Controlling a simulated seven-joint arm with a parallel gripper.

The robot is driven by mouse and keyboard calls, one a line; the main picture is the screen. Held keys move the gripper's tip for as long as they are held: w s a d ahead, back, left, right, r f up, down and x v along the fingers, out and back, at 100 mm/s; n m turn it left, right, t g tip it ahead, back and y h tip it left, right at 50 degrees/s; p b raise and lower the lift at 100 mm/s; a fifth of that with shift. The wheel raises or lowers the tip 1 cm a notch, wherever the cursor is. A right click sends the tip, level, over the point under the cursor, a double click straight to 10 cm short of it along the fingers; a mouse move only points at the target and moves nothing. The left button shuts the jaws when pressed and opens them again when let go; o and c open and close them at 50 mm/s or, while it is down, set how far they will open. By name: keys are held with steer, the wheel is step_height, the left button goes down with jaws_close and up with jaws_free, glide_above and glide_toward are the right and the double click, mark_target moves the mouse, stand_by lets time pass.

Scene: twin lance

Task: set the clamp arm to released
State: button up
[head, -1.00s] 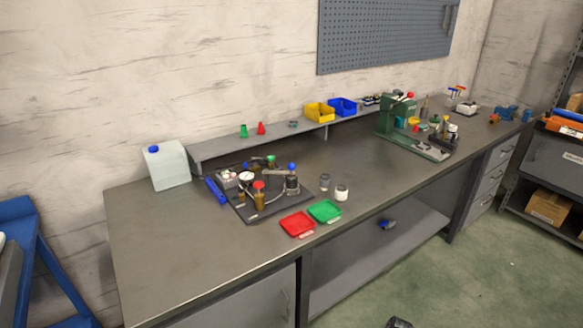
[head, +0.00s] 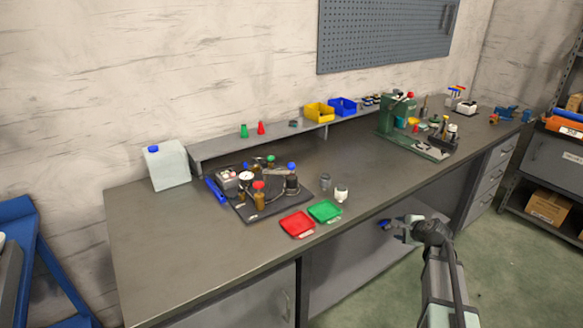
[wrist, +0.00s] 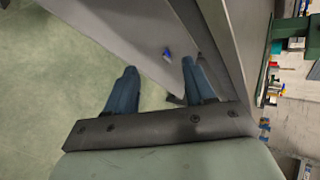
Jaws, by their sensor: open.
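My gripper (head: 403,228) is in front of the bench's front edge, to the right of and well apart from the fixture. In the wrist view my gripper (wrist: 158,72) is open, with nothing between its fingers. The clamp arm does not show in the wrist view.
A gauge (head: 246,178) and brown bottles (head: 259,197) crowd the plate. A red tray (head: 297,224), a green tray (head: 325,211) and a white jar (head: 341,193) lie between the fixture and my gripper. A green press (head: 394,117) stands farther right. The bench's front left is clear.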

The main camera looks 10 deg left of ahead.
mark_target(292, 166)
steer(key=w+a+r+m+t+y, duration=0.1)
steer(key=w+a+r, duration=0.1)
steer(key=r, duration=0.2)
steer(key=w+a+r+m+y, duration=0.1)
steer(key=w+a+r, duration=0.1)
steer(key=a+r, duration=0.15)
steer(key=a+r+y, duration=0.1)
steer(key=a, duration=0.2)
steer(key=a+r+m+y, duration=0.1)
steer(key=a+y, duration=0.1)
steer(key=a, duration=0.1)
steer(key=a+r+y, duration=0.1)
steer(key=a, duration=0.3)
steer(key=shift+w+a+r+m+g+y, duration=0.1)
steer(key=shift+w+r+m+g+y, duration=0.1)
steer(key=shift+r+m+g+y, duration=0.15)
steer(key=s+a+r+g+y, duration=0.1)
steer(key=a+r+y, duration=0.15)
steer(key=a, duration=0.35)
steer(key=s+a+r+g+y, duration=0.1)
steer(key=a+r+y, duration=0.15)
steer(key=a, duration=0.35)
steer(key=shift+m+y, duration=0.45)
steer(key=x, duration=1.3)
steer(key=shift+s+a+f, duration=0.1)
steer(key=shift+a+f, duration=0.15)
steer(key=shift+a, duration=0.2)
steer(key=shift+c, duration=0.2)
jaws_close()
